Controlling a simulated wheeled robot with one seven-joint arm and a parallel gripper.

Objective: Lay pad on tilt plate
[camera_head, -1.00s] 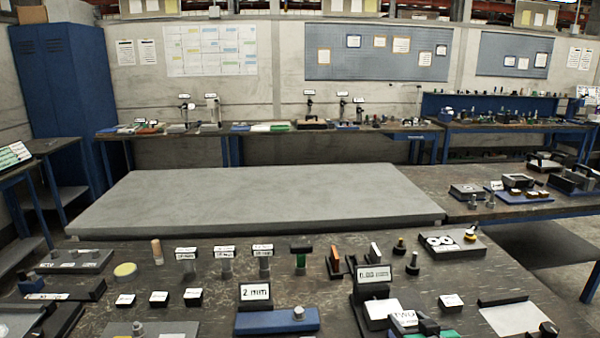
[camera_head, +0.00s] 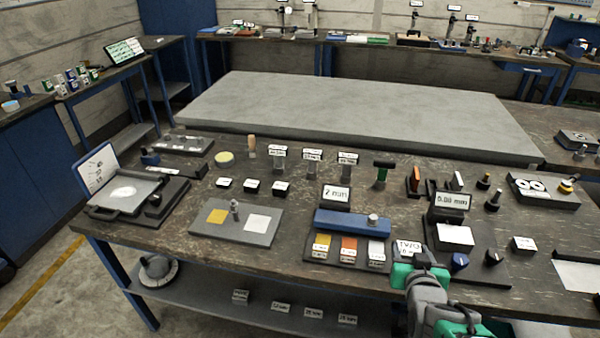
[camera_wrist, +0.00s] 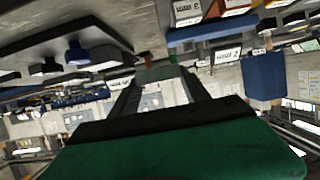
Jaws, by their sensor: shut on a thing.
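My gripper (camera_head: 424,258), with green and grey parts behind it, is at the lower right of the bench in the head view. Its jaws are shut on a small piece; a white label (camera_head: 408,247) with dark lettering shows at the fingertips. In the wrist view the two dark fingers (camera_wrist: 156,84) reach forward; the held piece is mostly hidden there. A flat grey plate (camera_head: 125,192) with a white patch and an upright dial board stands at the bench's left, far from my gripper. It looks like the tilt plate, but I cannot be sure.
A black stand with a numbered display (camera_head: 451,202) is just right of my gripper. A blue bar (camera_head: 350,222) and yellow, orange and white blocks (camera_head: 346,249) are to its left. A grey base (camera_head: 236,221) with yellow and white squares lies further left. Small posts line the back.

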